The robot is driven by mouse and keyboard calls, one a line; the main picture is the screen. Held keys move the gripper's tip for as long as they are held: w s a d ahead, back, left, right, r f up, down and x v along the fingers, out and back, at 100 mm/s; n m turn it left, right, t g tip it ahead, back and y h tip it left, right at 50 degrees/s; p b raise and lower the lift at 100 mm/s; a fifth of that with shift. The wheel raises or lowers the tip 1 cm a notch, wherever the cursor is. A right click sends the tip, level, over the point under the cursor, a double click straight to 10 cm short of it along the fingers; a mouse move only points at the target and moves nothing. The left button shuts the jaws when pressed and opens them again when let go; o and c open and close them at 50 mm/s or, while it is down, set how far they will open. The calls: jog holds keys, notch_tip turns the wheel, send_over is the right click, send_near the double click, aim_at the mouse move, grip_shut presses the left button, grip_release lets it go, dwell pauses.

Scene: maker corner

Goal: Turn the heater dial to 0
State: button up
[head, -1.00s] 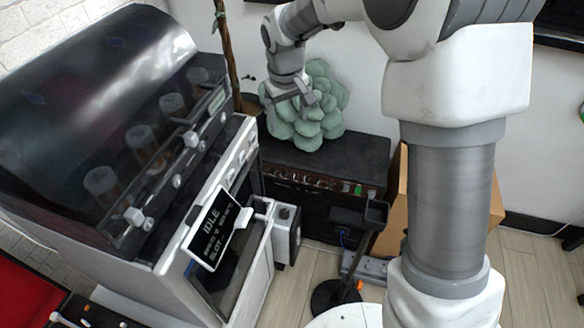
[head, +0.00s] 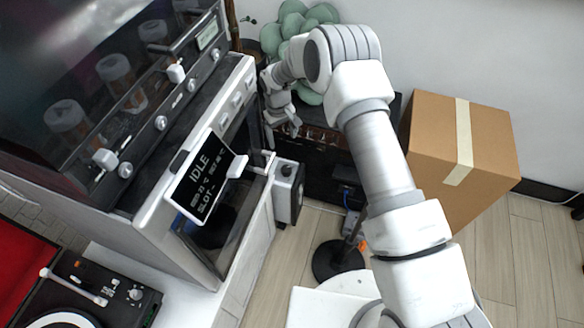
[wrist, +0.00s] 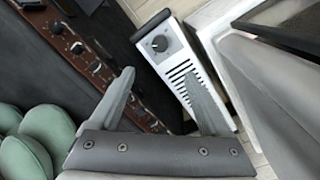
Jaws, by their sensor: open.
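The heater (head: 290,200) is a small white and grey box on the floor, right of the large oven-like machine. Its dial (head: 286,170) is a dark round knob on the top. The dial's setting is too small to read. My gripper (head: 283,130) is open and empty, above and behind the heater in the head view. In the wrist view my gripper (wrist: 159,76) points toward the heater, its fingers apart from the dial.
The machine with an IDLE screen (head: 205,175) stands close left of the heater. A dark amplifier-like box with a row of knobs (wrist: 75,48) is beside it. A cardboard box (head: 490,130) stands right.

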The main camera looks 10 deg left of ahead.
aim_at(286, 169)
jog(key=f+b, duration=0.1)
jog(key=f, duration=0.5)
jog(key=f+b, duration=0.2)
jog(key=f, duration=0.3)
jog(key=f+b, duration=0.1)
jog(key=f, duration=0.5)
jog(key=shift+w+d+f, duration=0.3)
jog(key=shift+d+f, duration=0.05)
grip_shut()
jog(key=shift+b, duration=0.35)
